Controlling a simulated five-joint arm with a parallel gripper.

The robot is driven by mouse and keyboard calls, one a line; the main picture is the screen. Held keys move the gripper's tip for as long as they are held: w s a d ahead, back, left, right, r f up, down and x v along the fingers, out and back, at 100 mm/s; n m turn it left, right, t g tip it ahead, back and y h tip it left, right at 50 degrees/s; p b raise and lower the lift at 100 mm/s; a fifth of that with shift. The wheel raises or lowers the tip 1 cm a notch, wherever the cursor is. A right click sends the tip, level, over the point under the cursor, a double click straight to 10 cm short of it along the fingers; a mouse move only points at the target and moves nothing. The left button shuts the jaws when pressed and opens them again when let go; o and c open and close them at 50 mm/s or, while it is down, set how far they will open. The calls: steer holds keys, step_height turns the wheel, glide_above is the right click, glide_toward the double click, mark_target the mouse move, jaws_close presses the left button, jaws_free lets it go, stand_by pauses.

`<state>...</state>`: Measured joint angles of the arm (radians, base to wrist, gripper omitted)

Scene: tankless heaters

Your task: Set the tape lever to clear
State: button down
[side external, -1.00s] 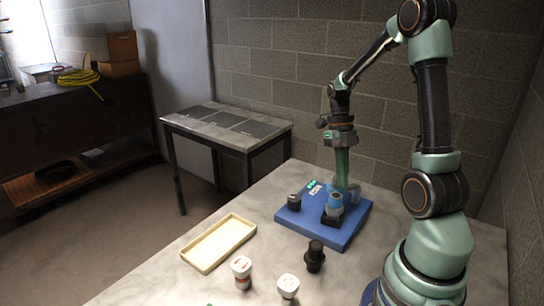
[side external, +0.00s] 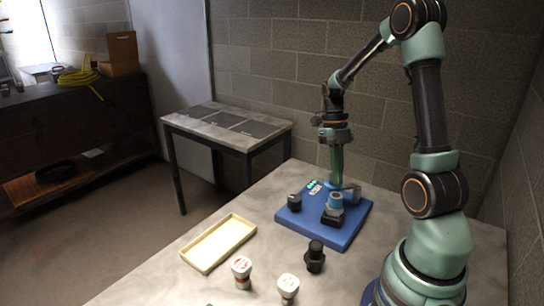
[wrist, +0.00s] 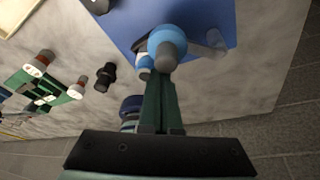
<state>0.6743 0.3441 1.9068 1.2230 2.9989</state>
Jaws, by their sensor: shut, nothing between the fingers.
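A blue board (side external: 345,234) lies on the table with small fittings on it. At its back edge a grey lever-like piece (side external: 354,192) shows beside a blue part. I cannot tell for sure that this is the tape lever, and its marking is too small to read. In front of it stands a blue cylinder in a black holder (side external: 333,215), and a dark knob (side external: 295,202) is at the left. My gripper (side external: 337,178) is shut and empty, pointing down at the back of the board. In the wrist view its green fingers (wrist: 165,82) are together, near a blue round part (wrist: 167,42).
A cream tray (side external: 218,243) lies left of the board. A black fitting (side external: 315,256) and two white-capped pieces (side external: 241,270) stand in front. A block wall (side external: 275,60) rises behind the table. The table between tray and board is clear.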

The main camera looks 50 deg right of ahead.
steer(key=shift+w+d, duration=0.45)
steer(key=shift+w, duration=0.2)
steer(key=shift+w+d, duration=0.45)
steer(key=shift+w, duration=0.15)
steer(key=shift+w+d, duration=0.55)
steer(key=shift+d, duration=0.25)
steer(key=shift+w+d, duration=0.1)
steer(key=shift+d, duration=0.1)
steer(key=v, duration=1.1)
steer(key=shift+r, duration=0.45)
steer(key=shift+a, duration=0.2)
